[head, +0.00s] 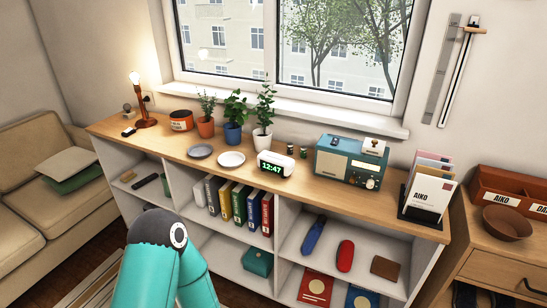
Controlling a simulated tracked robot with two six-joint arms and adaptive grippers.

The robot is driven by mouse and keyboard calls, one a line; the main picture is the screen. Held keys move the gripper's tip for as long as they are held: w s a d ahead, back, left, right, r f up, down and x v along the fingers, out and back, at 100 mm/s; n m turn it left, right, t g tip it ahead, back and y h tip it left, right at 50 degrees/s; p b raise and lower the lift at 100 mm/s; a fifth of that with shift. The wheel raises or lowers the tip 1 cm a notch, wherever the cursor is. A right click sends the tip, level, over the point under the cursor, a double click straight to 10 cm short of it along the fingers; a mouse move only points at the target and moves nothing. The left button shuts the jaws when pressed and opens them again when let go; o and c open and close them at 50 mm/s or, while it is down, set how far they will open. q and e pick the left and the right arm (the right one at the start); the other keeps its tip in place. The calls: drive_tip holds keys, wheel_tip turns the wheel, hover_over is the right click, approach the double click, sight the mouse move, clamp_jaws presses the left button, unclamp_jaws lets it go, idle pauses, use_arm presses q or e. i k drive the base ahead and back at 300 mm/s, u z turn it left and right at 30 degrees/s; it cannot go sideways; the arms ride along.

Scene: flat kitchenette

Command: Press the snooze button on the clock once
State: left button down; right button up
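The clock (275,164) is a small white box with a dark face and green digits reading 12:47. It stands upright on the wooden shelf top, near its front edge, in the middle of the head view. The snooze button is too small to make out for certain on the clock's top. A teal arm of mine rises at the bottom, in front of the shelf and below the clock. Neither gripper shows in this view, and nothing of mine touches the clock.
Left of the clock are a white plate (231,159), a grey plate (201,151) and potted plants (263,139) behind. Right are a teal radio (350,162) and a letter rack (428,192). Books and small items fill the shelves below. The wood directly before the radio is clear.

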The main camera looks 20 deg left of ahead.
sight(271, 155)
drive_tip(key=u, duration=0.05)
drive_tip(key=i, duration=0.9)
drive_tip(key=z, duration=0.1)
